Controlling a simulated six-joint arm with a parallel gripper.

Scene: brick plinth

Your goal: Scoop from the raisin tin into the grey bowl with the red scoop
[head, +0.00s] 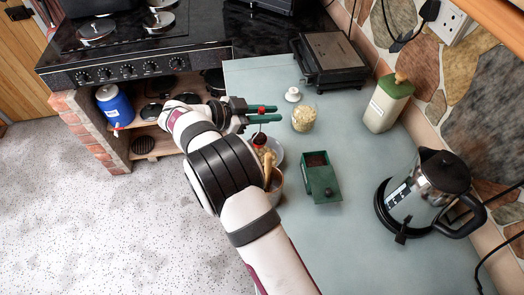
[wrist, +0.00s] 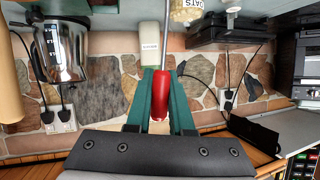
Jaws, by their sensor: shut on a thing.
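My gripper (head: 263,112) is shut on the red handle of the scoop (head: 262,109), held above the counter. In the wrist view the red handle (wrist: 131,97) lies between the green fingers, and a thin metal shaft runs up out of the picture. A small dark reddish shape shows below the gripper in the head view; I cannot tell whether it is the scoop's end. A green tin (head: 322,184) with dark contents, apparently the raisin tin, stands to the right of my arm. The grey bowl (head: 279,157) is partly hidden behind my arm.
A glass jar of oats (head: 304,119) and a small white object (head: 292,95) stand beyond the tin. A bottle (head: 389,103), a kettle (head: 428,188) and a black grill (head: 340,62) line the right and back. A pot (head: 275,186) sits close to my arm.

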